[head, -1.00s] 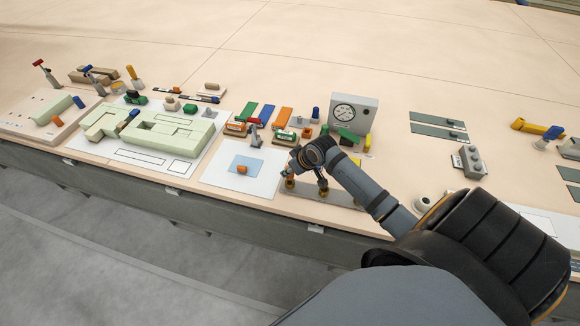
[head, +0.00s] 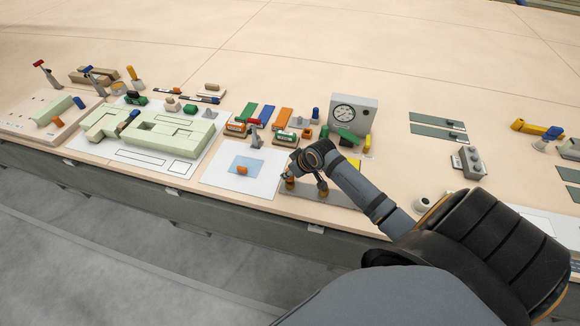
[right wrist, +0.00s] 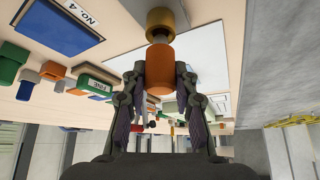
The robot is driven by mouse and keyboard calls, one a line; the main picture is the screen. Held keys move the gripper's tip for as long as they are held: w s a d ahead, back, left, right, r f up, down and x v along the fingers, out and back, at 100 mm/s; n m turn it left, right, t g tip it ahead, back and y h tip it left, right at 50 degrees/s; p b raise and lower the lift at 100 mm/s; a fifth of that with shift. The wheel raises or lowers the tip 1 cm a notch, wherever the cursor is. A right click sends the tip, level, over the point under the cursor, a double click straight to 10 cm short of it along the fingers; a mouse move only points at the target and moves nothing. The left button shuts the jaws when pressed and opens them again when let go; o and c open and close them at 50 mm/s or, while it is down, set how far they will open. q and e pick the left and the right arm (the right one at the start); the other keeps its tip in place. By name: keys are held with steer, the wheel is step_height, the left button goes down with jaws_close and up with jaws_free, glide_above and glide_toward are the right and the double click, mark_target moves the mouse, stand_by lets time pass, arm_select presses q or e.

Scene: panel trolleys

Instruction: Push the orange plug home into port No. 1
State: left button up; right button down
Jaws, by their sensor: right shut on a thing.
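My right gripper (right wrist: 160,78) is shut on the orange plug (right wrist: 160,66), one finger on each side of it. Straight beyond the plug is a brass round piece (right wrist: 160,20) with a narrower neck towards the plug. I cannot tell whether the neck belongs to the plug or the port, or how deep the plug sits. In the head view my right gripper (head: 291,176) is low over the left end of a grey strip (head: 343,195) with brass fittings (head: 322,189), partly hidden by my arm. No port No. 1 label is readable. My left gripper is not in view.
A white sheet with a blue square (head: 246,163) and an orange piece (head: 242,170) lies left of the strip. A gauge box (head: 353,114) and coloured blocks stand behind. The table's front edge is close.

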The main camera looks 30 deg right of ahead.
steer(key=shift+f+b, duration=0.4)
steer(key=shift+f, duration=0.7)
steer(key=c, duration=1)
jaws_free()
steer(key=shift+o, duration=0.2)
steer(key=shift+p+v, duration=0.9)
steer(key=shift+p, duration=0.25)
steer(key=p+v, duration=0.6)
steer(key=p, duration=0.2)
steer(key=shift+r, duration=0.1)
